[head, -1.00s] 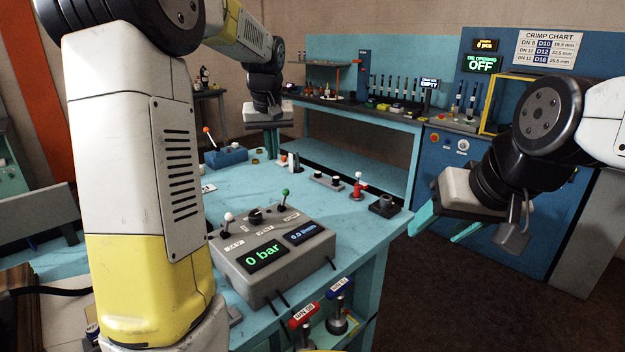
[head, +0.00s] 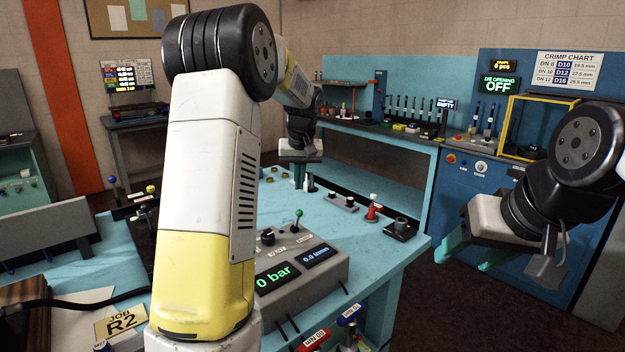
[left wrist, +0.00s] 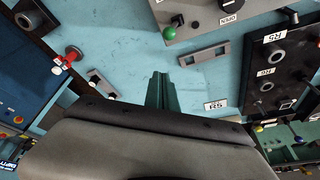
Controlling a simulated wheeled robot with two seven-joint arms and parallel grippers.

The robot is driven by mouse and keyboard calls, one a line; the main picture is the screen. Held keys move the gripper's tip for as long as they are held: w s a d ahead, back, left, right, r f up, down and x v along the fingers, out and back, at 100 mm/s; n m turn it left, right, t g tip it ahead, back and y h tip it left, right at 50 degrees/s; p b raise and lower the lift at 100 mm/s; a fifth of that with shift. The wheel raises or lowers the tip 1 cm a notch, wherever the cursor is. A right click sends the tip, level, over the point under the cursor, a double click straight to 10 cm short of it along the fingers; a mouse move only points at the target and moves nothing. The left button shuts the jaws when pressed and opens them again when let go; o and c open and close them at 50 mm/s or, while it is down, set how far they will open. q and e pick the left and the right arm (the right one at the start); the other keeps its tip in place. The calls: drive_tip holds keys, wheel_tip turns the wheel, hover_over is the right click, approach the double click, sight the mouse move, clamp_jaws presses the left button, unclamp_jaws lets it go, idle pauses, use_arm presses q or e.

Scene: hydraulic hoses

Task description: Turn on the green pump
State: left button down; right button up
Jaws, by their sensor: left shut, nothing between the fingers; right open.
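A green-knobbed lever (head: 298,218) stands upright on the grey control box (head: 330,268), whose displays read 0 bar and 0.0 l/min. In the left wrist view the green knob (left wrist: 168,33) shows at the top, beyond and apart from the fingertips. My left gripper (left wrist: 160,88) is shut and empty, pointing down over the blue table. My left forearm hides the box's left part. My right gripper (head: 474,254) is open and empty, off the table's right side.
A red-based lever (head: 372,210) and a dark block (head: 400,229) stand on the table (head: 345,222) to the right. A dark panel with ports (left wrist: 275,75) is at the right of the wrist view.

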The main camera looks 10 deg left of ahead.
sight(298, 218)
use_arm(q)
drive_tip(key=shift+s+d+f, duration=0.1)
drive_tip(key=shift+s+f, duration=0.25)
drive_tip(key=shift+f, duration=0.6)
drive_tip(key=shift+s+d+f, duration=0.1)
drive_tip(key=shift+s+f, duration=0.25)
drive_tip(key=shift+f, duration=0.65)
drive_tip(key=shift+s+f, duration=0.35)
drive_tip(key=shift+f, duration=0.6)
